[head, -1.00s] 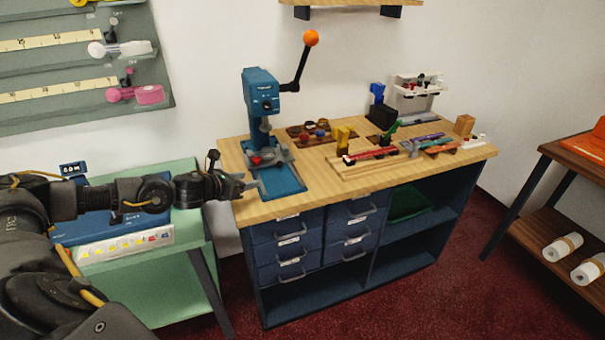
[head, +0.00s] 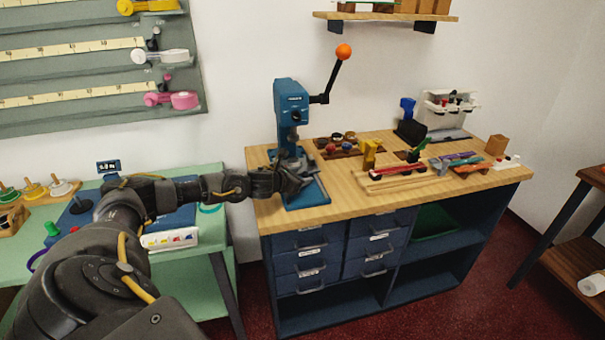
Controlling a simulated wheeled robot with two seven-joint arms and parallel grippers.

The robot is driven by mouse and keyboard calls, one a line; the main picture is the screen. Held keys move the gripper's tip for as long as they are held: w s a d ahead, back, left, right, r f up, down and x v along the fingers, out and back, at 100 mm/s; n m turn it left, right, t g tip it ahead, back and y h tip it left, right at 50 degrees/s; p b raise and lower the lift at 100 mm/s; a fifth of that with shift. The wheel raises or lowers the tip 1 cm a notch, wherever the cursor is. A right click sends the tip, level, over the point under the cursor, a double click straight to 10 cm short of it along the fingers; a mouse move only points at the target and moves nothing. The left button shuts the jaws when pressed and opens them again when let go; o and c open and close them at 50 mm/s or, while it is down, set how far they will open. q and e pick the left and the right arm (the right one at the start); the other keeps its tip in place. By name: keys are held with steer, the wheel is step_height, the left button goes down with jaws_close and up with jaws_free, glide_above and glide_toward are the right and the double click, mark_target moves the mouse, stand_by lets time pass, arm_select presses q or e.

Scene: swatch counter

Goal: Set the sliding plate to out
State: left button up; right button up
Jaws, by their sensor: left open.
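The blue press (head: 291,97) stands at the left end of the wooden workbench top (head: 345,203), with an orange-knobbed lever raised at its upper right. Its blue base (head: 308,197) lies flat on the bench. The grey sliding plate low on the press is mostly hidden behind my left gripper, so I cannot tell how far out it sits. My left gripper (head: 303,183) is open, with its fingers over the press base, close to the plate. I cannot tell if they touch it. My right gripper is not in view.
A wooden rack with a red bar (head: 398,171) and a yellow block (head: 370,154) lie right of the press. A tray of round pieces (head: 338,150) sits behind. A green table (head: 212,228) stands left. Bare bench shows in front of the rack.

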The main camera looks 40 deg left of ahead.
arm_select(q)
steer(key=shift+x, duration=0.85)
steer(key=shift+d, duration=0.1)
jaws_close()
